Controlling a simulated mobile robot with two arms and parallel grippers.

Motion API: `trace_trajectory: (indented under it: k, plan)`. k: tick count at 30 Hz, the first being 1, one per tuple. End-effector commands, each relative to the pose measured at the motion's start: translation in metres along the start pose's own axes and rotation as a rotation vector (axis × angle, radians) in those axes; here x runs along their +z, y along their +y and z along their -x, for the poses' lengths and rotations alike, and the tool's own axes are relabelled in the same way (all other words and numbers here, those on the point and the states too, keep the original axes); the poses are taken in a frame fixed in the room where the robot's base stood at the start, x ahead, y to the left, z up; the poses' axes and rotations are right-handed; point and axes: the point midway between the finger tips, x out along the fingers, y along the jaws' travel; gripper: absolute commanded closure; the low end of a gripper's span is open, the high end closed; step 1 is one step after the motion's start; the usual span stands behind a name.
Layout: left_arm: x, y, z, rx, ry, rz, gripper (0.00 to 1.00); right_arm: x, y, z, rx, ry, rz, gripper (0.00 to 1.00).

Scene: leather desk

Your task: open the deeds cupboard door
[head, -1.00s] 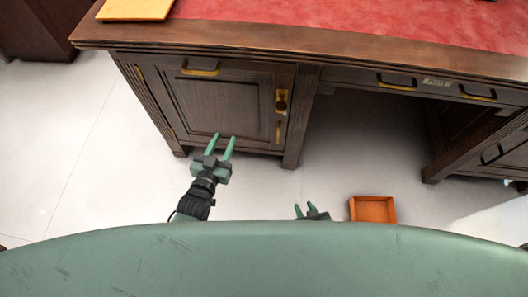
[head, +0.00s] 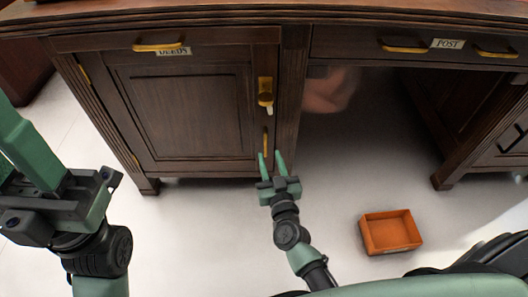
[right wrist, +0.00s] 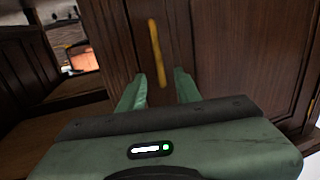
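The deeds cupboard door (head: 190,115) is a dark panelled wood door in the desk's left pedestal, and it looks shut. Its hinges are on the left. A brass latch or lock fitting (head: 265,92) sits at its right edge, with a slim upright brass handle (head: 265,140) below. My right gripper (head: 271,162) is open and empty, just below and in front of this handle. In the right wrist view the handle (right wrist: 155,52) stands ahead, between and beyond the open fingers (right wrist: 160,90). My left gripper (head: 35,155) is large at the left edge; its finger opening is unclear.
A drawer with a brass pull (head: 157,47) and a DEEDS label (head: 173,52) is above the door. The POST drawer (head: 360,46) is to its right, over an open kneehole. An orange tray (head: 390,232) lies on the floor at right. Pale floor before the door is clear.

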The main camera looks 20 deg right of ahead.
Motion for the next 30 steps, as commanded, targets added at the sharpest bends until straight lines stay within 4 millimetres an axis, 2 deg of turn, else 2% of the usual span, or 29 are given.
trace_trajectory:
  k: [3,9,20,23,24,30]
  plan:
    - [0.0,0.001,-0.001,0.009,0.022,-0.003,0.64,0.003,0.0,-0.021,0.001,0.002,-0.001,0.67]
    - [-0.001,0.002,-0.005,0.018,0.044,-0.006,0.64,0.002,0.0,-0.044,0.0,0.0,0.0,0.67]
    - [-0.001,0.002,-0.008,0.021,0.048,-0.007,0.64,0.001,-0.001,-0.05,-0.002,-0.002,0.0,0.67]
    - [-0.001,0.002,-0.008,0.022,0.048,-0.007,0.64,0.001,0.0,-0.05,-0.002,-0.002,0.0,0.94]
    - [-0.001,0.002,-0.008,0.022,0.048,-0.007,0.64,0.001,0.0,-0.05,-0.002,-0.002,0.0,1.0]
    - [-0.001,0.002,-0.008,0.022,0.048,-0.007,0.64,0.001,0.0,-0.05,-0.001,-0.002,0.001,1.0]
